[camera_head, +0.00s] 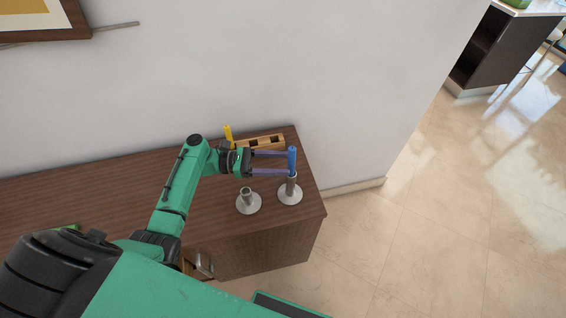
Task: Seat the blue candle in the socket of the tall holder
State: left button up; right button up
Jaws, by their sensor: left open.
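The blue candle (292,158) stands upright at the top of the tall holder (290,186), in line with its tube. Its lower end meets the socket; how deep it sits I cannot tell. The tall holder has a round silver base near the right end of the brown cabinet top. My left gripper (286,164) reaches in from the left and is open, its two long fingers pointing right with their tips close to the candle. Whether a finger touches the candle is unclear. My right gripper is not in view.
A shorter silver holder (248,203) stands left of the tall one with no candle in it. A wooden rack (265,141) lies behind, by the wall, with a yellow candle (228,132) at its left end. The cabinet's right edge (318,190) is close.

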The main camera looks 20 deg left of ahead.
pick_arm(q)
jog(key=b+v, duration=0.4)
jog(key=v, duration=0.9)
jog(key=shift+a, duration=0.25)
jog(key=shift+s, duration=0.1)
